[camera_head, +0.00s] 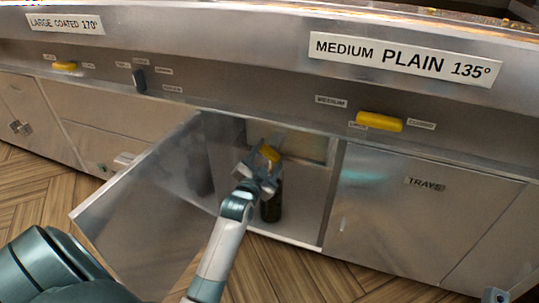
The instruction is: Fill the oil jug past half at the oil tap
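My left gripper (265,163) reaches into the open cupboard below the counter. Its fingers stand apart on either side of a small yellow part (270,153). I cannot tell whether they grip it, or whether it is a tap handle. A dark upright vessel (271,208), perhaps the oil jug, stands on the cupboard floor just below and behind the gripper. Its top is hidden by the gripper, and its oil level cannot be seen. No tap spout is clearly visible.
The open cupboard door (150,215) swings out to the left of my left arm. A closed door labelled TRAYS (400,215) is on the right. A yellow knob (379,121) sits above it, another (64,65) at far left. The wooden floor (285,275) is clear in front.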

